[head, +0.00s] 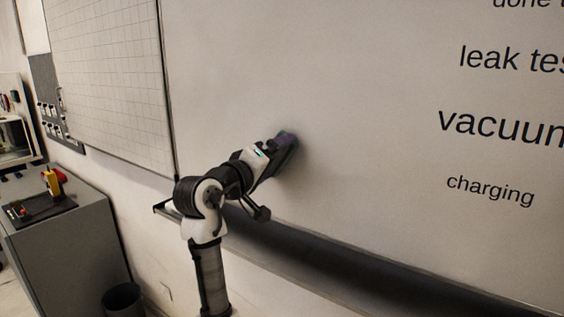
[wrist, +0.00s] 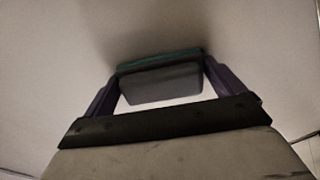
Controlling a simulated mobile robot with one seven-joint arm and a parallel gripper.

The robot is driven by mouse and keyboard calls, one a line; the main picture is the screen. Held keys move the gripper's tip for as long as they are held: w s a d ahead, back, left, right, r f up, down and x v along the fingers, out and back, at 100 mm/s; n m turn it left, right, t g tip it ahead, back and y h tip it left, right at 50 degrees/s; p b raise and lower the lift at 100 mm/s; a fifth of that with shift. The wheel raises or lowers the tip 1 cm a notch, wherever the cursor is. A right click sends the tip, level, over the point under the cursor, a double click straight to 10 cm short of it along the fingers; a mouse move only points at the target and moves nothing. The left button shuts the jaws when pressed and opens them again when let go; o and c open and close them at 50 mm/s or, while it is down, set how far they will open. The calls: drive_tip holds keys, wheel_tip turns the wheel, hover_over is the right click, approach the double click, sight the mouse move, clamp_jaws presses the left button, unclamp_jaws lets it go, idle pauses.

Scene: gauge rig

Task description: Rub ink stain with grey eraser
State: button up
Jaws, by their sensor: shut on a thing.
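My gripper (head: 281,149) reaches up to the whiteboard (head: 350,110) in the head view. In the wrist view its two purple fingers stand on either side of a grey eraser (wrist: 163,84) with a teal edge along its far side, and they are shut on it.
Printed words, among them "charging" (head: 490,190), are on the board to the right. A dark tray (head: 330,262) runs below the board. A gridded panel (head: 110,80) is on the left, above a grey cabinet (head: 70,245) and a dark bin (head: 122,300).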

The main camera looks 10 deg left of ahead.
drive_tip(key=shift+w+a, duration=0.25)
drive_tip(key=shift+a, duration=0.45)
drive_tip(key=shift+w+a, duration=0.3)
drive_tip(key=shift+a, duration=0.35)
drive_tip(key=shift+w+a, duration=0.25)
drive_tip(key=shift+a, duration=0.45)
drive_tip(key=shift+s, duration=0.1)
drive_tip(key=shift+v, duration=2.9)
drive_tip(key=v, duration=0.3)
drive_tip(key=shift+r, duration=0.1)
